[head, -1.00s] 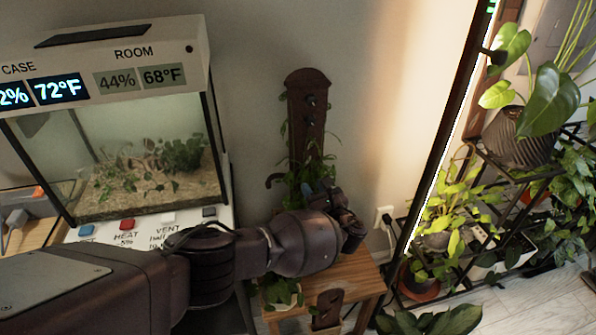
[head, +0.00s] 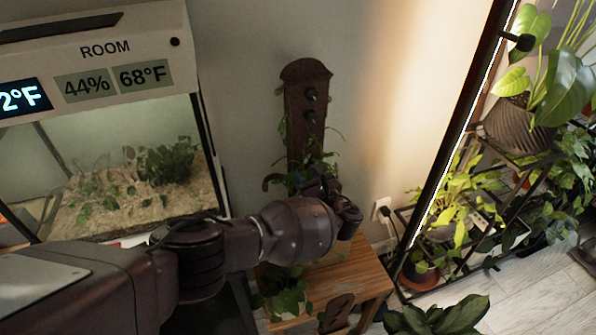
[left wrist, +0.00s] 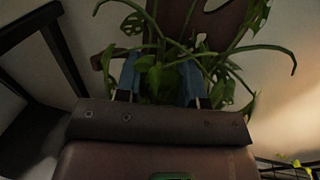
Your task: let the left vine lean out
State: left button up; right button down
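A dark brown wooden board (head: 306,140) stands against the wall in the head view, with two dark knobs on its upper part and a hook at its lower left. Thin green vines (head: 318,160) climb over its lower part; I cannot tell the left vine apart from the others. My left gripper is in front of the board's lower end, its fingers mostly hidden by my wrist. In the left wrist view, the blue fingertips of my left gripper (left wrist: 160,82) are apart, with leaves and stems (left wrist: 150,60) between and around them. I cannot tell whether they touch. My right gripper is not in view.
A glass plant case (head: 120,170) with a display stands at the left. A small wooden table (head: 350,278) is below my gripper, with a leafy plant (head: 288,290) at its left. A black shelf of potted plants (head: 515,135) stands at the right.

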pick_arm(q)
jog(key=shift+w+a, duration=0.15)
jog(key=shift+w, duration=0.1)
grip_shut()
dwell(0.3)
